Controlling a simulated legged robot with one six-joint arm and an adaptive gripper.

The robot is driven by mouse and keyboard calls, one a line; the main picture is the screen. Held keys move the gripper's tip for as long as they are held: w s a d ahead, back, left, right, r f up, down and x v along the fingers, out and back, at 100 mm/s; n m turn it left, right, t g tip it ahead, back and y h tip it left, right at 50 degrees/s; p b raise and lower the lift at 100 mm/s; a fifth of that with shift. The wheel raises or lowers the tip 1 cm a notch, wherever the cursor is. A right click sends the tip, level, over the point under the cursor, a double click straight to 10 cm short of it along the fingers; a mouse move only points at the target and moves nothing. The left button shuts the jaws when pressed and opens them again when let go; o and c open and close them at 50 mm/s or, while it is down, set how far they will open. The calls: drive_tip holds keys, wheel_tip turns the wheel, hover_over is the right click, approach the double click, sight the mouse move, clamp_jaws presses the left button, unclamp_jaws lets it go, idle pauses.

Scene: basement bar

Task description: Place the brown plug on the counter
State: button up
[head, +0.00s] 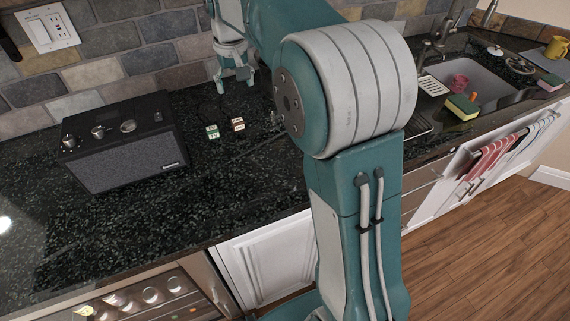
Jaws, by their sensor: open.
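Two small blocks lie on the dark speckled counter (130,215) below my gripper in the picture. The right one (238,124) has a pale, brownish-orange face and looks like the brown plug, though it is too small to be sure. The left one (212,131) has a green and white face. My gripper (235,84) hangs above the back of the counter near the tiled wall. Its fingers are apart and I see nothing between them. It is apart from both blocks.
A black speaker (125,143) stands on the left of the counter. A white wall outlet (48,27) is at the upper left. A sink (470,85) with a sponge (462,107) and a pink cup (460,83) is at the right. The front left counter is clear.

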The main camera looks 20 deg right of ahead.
drive_tip(key=s+r+t, duration=0.2)
drive_tip(key=s+r, duration=0.2)
drive_tip(key=s, duration=1.1)
drive_tip(key=s+f+t, duration=0.1)
drive_tip(key=s+f, duration=0.1)
drive_tip(key=s, duration=0.5)
drive_tip(key=s+f+t, duration=0.1)
drive_tip(key=s+f, duration=0.2)
drive_tip(key=s, duration=0.4)
drive_tip(key=shift+s+d+t, duration=0.25)
drive_tip(key=shift+s+t, duration=0.05)
